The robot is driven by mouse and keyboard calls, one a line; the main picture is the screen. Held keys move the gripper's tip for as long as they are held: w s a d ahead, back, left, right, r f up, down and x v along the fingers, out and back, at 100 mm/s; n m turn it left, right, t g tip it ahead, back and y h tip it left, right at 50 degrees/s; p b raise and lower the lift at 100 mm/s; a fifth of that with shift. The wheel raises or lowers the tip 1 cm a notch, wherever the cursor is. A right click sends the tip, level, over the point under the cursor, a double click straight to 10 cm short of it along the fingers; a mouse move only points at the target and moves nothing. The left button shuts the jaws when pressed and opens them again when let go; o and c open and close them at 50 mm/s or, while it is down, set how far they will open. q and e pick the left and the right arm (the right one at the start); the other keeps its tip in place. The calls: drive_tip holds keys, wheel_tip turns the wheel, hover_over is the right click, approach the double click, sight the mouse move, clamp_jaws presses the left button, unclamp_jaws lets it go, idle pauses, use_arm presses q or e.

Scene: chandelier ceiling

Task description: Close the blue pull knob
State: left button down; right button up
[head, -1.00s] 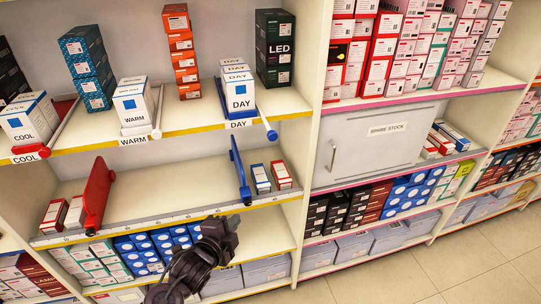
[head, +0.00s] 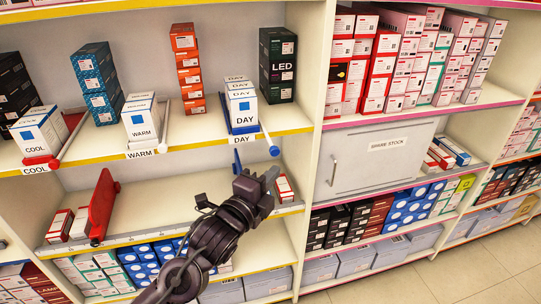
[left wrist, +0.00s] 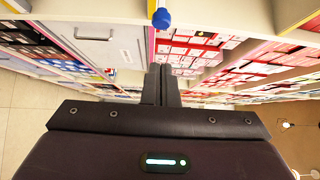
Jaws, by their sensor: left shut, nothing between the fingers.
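The blue pull knob (head: 273,151) is the end of a pale rod beside the DAY boxes (head: 241,105), jutting out past the upper shelf's front edge. In the left wrist view the blue knob (left wrist: 161,18) shows at the top, beyond the fingertips and apart from them. My left gripper (head: 270,173) is shut and empty, just below the knob in the head view. In the left wrist view its fingers (left wrist: 161,70) are together and point toward the knob. My right gripper is not in view.
WARM boxes (head: 141,119) and COOL boxes (head: 40,133) with their own rods stand to the left. A red divider (head: 103,205) stands on the lower shelf; a blue divider (head: 237,160) is mostly hidden behind my gripper. A SPARE STOCK door (head: 378,160) is at right.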

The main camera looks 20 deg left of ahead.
sight(266, 136)
use_arm(q)
drive_tip(key=w, duration=0.1)
drive_tip(key=w+a+p, duration=0.1)
drive_tip(key=w, duration=0.1)
drive_tip(key=w+a+p, duration=0.1)
drive_tip(key=w, duration=0.1)
drive_tip(key=shift+w, duration=0.1)
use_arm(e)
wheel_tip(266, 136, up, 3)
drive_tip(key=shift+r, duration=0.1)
use_arm(q)
drive_tip(key=shift+d, duration=0.1)
drive_tip(key=shift+w, duration=0.1)
drive_tip(key=w+a, duration=0.1)
drive_tip(key=w, duration=0.1)
drive_tip(key=w+a+b, duration=0.1)
drive_tip(key=w+a, duration=0.1)
drive_tip(key=w, duration=0.1)
drive_tip(key=w+a, duration=0.2)
drive_tip(key=shift+w+a, duration=0.15)
drive_tip(key=shift+r, duration=0.25)
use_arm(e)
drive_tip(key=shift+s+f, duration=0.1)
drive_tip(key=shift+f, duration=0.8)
